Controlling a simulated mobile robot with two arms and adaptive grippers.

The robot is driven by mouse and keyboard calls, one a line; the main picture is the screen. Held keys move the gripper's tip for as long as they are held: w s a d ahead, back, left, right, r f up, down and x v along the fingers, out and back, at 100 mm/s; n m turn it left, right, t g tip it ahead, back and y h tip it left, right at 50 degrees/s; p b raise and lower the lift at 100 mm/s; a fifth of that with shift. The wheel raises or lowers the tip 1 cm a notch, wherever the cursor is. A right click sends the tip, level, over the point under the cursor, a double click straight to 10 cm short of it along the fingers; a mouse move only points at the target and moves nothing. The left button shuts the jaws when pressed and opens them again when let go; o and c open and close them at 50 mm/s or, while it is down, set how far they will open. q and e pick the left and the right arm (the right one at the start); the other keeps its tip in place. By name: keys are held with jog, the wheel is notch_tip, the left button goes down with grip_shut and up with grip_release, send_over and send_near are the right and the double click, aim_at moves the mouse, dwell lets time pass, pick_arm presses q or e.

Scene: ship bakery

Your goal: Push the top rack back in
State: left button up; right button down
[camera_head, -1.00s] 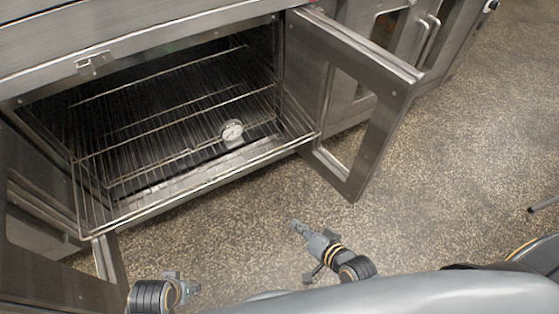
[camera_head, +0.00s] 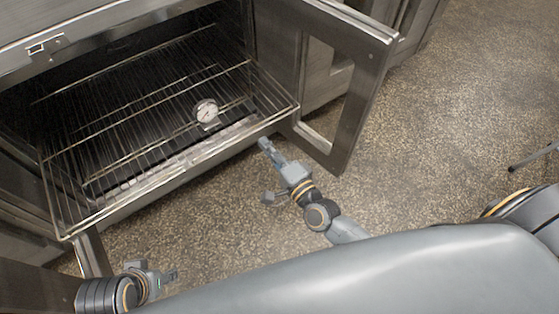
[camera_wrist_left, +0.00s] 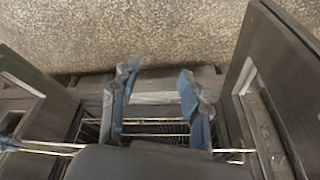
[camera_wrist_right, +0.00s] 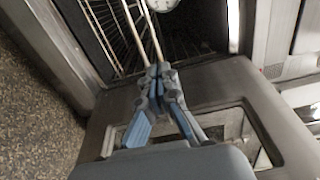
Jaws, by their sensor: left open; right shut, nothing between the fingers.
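The wire top rack (camera_head: 150,110) sticks out of the open oven in the head view, its front bar beyond the oven's front edge. My right gripper (camera_head: 265,145) is shut and empty, just in front of the rack's right front corner in that view. In the right wrist view its fingertips (camera_wrist_right: 158,70) meet near the rack's wires (camera_wrist_right: 118,35); I cannot tell whether they touch. My left gripper (camera_head: 155,275) is low at the left, below the rack's left front corner. In the left wrist view its fingers (camera_wrist_left: 158,80) are spread and empty, with the rack's bars behind them.
The oven's right door (camera_head: 365,90) stands open beside my right gripper, and the left door (camera_head: 92,255) is open near my left gripper. A round dial thermometer (camera_head: 207,112) shows inside the oven. The speckled floor at right is mostly clear.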

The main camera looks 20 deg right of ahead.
aim_at(252, 129)
pick_arm(q)
jog(key=shift+v, duration=0.85)
pick_arm(e)
jog(key=shift+x, duration=2.1)
pick_arm(q)
jog(key=shift+a, duration=0.1)
pick_arm(e)
jog(key=shift+w, duration=0.1)
